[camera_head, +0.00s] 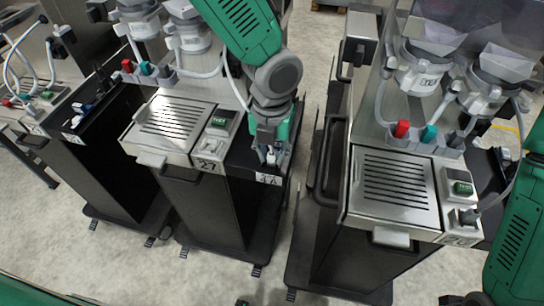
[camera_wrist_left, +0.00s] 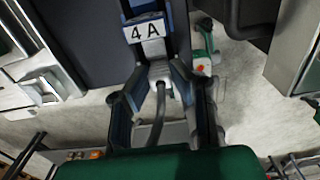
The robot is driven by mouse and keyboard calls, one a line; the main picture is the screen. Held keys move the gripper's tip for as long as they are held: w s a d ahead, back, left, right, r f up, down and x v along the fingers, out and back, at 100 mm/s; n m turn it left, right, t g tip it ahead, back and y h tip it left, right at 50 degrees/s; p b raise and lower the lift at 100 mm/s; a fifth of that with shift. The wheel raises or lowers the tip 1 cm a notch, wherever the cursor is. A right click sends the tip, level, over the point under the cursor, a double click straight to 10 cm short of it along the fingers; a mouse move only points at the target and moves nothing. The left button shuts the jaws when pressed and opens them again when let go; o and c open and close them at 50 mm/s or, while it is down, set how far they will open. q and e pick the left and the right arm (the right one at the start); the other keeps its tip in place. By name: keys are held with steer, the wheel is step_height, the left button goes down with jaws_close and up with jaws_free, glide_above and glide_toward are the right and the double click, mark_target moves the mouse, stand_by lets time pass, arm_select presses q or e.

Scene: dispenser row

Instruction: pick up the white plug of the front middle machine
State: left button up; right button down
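The white plug (camera_head: 271,158) stands upright in the dark recess at the right front of the middle machine (camera_head: 215,215). My left gripper (camera_head: 269,146) comes down over it from above. In the left wrist view, the plug (camera_wrist_left: 160,72) and its grey cable lie between the two fingers of my left gripper (camera_wrist_left: 161,80), just below the white label reading 4A (camera_wrist_left: 146,31). The fingers look spread, one on each side of the plug; whether they touch it is hard to see. My right gripper is out of view; only green parts of my right arm show at the right edge.
The middle machine has a slotted metal tray (camera_head: 174,120) and a small green display (camera_head: 221,119). Similar machines stand at left (camera_head: 115,160) and right (camera_head: 395,195). Red, teal and grey knobs sit behind the trays. Pale floor shows between the machines.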

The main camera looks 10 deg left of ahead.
mark_target(271, 153)
arm_select(q)
step_height(271, 153, up, 10)
stand_by(0.6)
steer(key=shift+r+p, duration=1)
steer(key=shift+p, duration=0.5)
stand_by(0.6)
step_height(271, 153, up, 3)
steer(key=p, duration=0.4)
stand_by(0.4)
